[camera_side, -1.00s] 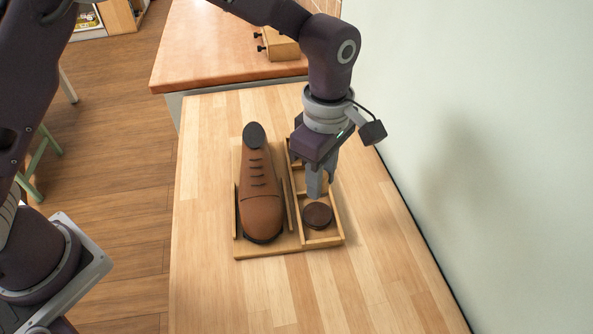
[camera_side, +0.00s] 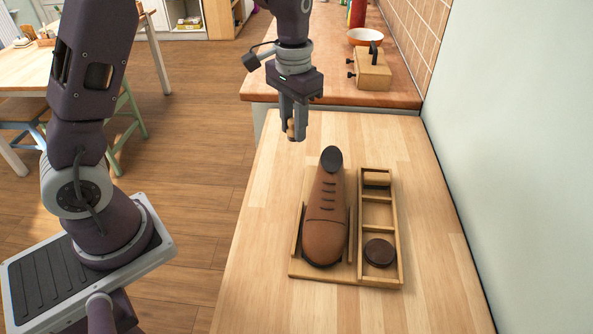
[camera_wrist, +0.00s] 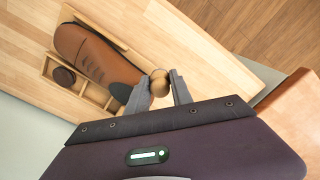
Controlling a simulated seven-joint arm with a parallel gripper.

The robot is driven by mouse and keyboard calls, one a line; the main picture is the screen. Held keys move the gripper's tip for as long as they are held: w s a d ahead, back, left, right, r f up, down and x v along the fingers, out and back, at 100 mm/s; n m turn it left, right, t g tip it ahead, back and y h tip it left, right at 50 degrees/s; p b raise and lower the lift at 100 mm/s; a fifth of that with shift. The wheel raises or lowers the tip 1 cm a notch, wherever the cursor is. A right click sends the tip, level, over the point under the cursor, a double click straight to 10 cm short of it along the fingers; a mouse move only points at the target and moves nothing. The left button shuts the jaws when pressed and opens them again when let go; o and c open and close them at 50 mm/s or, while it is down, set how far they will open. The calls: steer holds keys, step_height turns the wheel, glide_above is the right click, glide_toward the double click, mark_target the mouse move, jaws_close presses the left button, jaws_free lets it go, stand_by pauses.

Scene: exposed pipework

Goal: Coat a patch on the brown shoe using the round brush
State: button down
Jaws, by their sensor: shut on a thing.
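The brown shoe (camera_side: 326,222) lies on a wooden stand (camera_side: 298,270), toe toward the front in the side view. It also shows in the wrist view (camera_wrist: 95,58). My gripper (camera_side: 293,136) is shut on the round brush (camera_wrist: 159,84), whose rounded wooden part shows between the fingers. It is held in the air, left of and behind the shoe's heel end in the side view. The brush's bristles cannot be made out. A round dark brown tin (camera_side: 379,252) sits in the front compartment of the tray beside the shoe.
The compartment tray (camera_side: 399,262) has a dark item (camera_side: 377,181) in its back compartment; its middle is empty. A wooden box with black knobs (camera_side: 369,72) and a bowl (camera_side: 365,37) stand on the counter behind. A wall runs along the right. The tabletop front is clear.

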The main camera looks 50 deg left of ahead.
steer(key=s+d+n, duration=0.5)
steer(key=d, duration=0.5)
steer(key=n, duration=0.5)
glide_above(307, 232)
steer(key=shift+s+d+f, duration=0.1)
steer(key=shift+f, duration=1.4)
steer(key=shift+s+d+f, duration=0.1)
steer(key=shift+f, duration=1.35)
steer(key=shift+w+d+f+m, duration=0.15)
steer(key=shift+f, duration=0.25)
steer(key=shift+w+d+f+m, duration=0.15)
steer(key=shift+f, duration=0.2)
steer(key=shift+w+d+f, duration=0.1)
steer(key=shift+w+d, duration=1.6)
steer(key=shift+d, duration=0.3)
steer(key=shift+s+a, duration=1)
steer(key=shift+a, duration=0.2)
steer(key=shift+s+a, duration=0.95)
steer(key=shift+a, duration=0.2)
steer(key=shift+w, duration=0.35)
steer(key=shift+w+d, duration=1.9)
steer(key=shift+d, duration=0.3)
steer(key=shift+s+a, duration=2.05)
steer(key=shift+a, duration=0.3)
step_height(307, 232, up, 8)
